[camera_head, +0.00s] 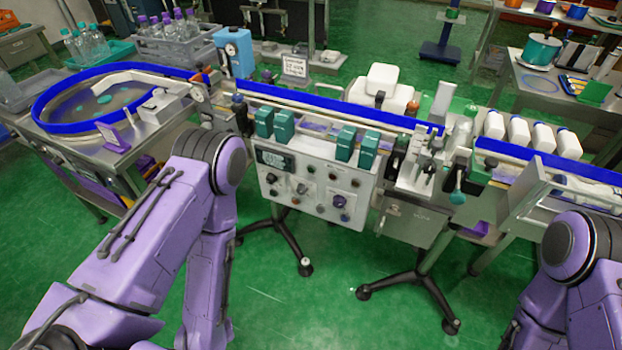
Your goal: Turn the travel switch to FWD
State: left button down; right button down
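The white control panel (311,205) stands on the front of the machine in the middle of the view. It carries a small dark display (273,160) at its upper left and several knobs and buttons. A black knob (272,178) sits below the display, another control (301,188) is near the middle, and a purple knob (340,201) is at the lower right. The labels are too small to read, so I cannot tell which one is the travel switch or how it is set. Both my arms show at the sides, but neither gripper is in view.
Teal boxes (284,126) stand along the panel's top edge. A blue-railed conveyor (330,108) runs behind it. A round blue-rimmed table (65,128) is at left. White bottles (541,137) line up at right. Black stand legs (288,244) spread over the open green floor.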

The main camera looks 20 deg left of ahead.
aim_at(302, 189)
jog(key=u, duration=0.3)
jog(key=k, duration=1)
jog(key=u, duration=1.55)
jog(key=i, duration=0.95)
jog(key=z, duration=0.8)
jog(key=i, duration=0.7)
jog(key=z, duration=0.7)
